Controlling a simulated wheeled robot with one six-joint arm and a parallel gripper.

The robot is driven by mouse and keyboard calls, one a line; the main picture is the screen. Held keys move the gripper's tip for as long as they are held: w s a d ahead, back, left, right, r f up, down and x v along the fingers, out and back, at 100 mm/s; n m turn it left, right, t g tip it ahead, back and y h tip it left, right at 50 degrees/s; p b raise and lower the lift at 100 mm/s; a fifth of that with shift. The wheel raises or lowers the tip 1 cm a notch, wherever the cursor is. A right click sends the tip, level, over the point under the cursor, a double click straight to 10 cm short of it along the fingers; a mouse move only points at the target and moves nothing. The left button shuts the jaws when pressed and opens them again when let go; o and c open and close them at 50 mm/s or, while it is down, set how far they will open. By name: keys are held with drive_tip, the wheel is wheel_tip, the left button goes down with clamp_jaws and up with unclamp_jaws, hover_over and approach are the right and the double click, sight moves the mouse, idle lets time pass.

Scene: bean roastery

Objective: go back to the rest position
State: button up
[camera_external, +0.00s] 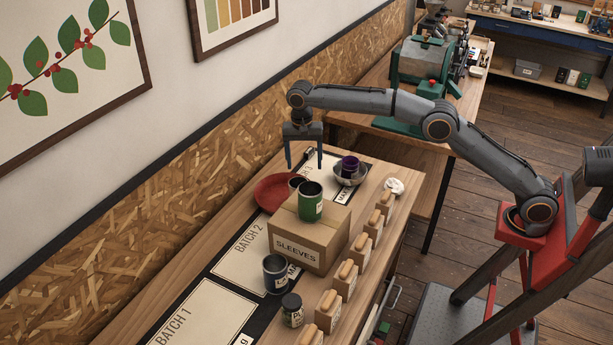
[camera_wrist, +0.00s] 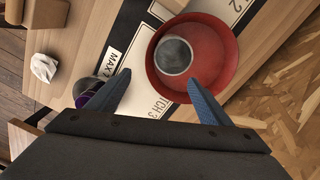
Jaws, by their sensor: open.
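My gripper (camera_external: 304,166) is raised above the far part of the table, by the back wall. Its two fingers point down, spread apart with nothing between them. In the wrist view my gripper (camera_wrist: 158,78) also shows open, the fingertips apart in front of the red dish (camera_wrist: 226,62). A grey round cup or tin (camera_wrist: 173,56) sits inside that dish. In the external view the red dish (camera_external: 268,193) lies below and left of my gripper, partly hidden by the cardboard box.
A cardboard SLEEVES box (camera_external: 305,245) bears a green tin (camera_external: 310,207). A metal bowl (camera_external: 350,180) holds a purple cup (camera_external: 350,162). Space above is open.

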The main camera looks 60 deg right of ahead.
drive_tip(key=s+d+f+n, duration=0.2)
drive_tip(key=s+d, duration=0.3)
drive_tip(key=s, duration=0.3)
drive_tip(key=s+d+f+n+g+p, duration=0.1)
drive_tip(key=s+d+f+n, duration=0.2)
drive_tip(key=s, duration=0.5)
drive_tip(key=s+d+f+n+g+p, duration=0.1)
drive_tip(key=s+d+f+n, duration=0.2)
drive_tip(key=s+d, duration=0.3)
drive_tip(key=shift+s+d+f+h, duration=0.15)
drive_tip(key=shift+s+d+f, duration=0.05)
drive_tip(key=shift+s, duration=0.4)
drive_tip(key=shift+s+d+f+h, duration=0.15)
drive_tip(key=shift+s, duration=0.4)
drive_tip(key=s+f+n, duration=0.1)
drive_tip(key=s, duration=0.3)
drive_tip(key=s+d+f+n, duration=0.1)
drive_tip(key=s, duration=0.3)
drive_tip(key=s+f+n, duration=0.1)
drive_tip(key=s, duration=0.3)
drive_tip(key=shift+d, duration=0.4)
drive_tip(key=s+a+f+n+t+b, duration=0.2)
drive_tip(key=s+f+t+b, duration=0.15)
drive_tip(key=s, duration=0.55)
wheel_tip(320, 180, up, 16)
drive_tip(key=t+p, duration=0.1)
drive_tip(key=p, duration=1.5)
drive_tip(key=shift+w+f+y, duration=0.15)
drive_tip(key=shift+w+y, duration=0.05)
drive_tip(key=shift+y, duration=0.2)
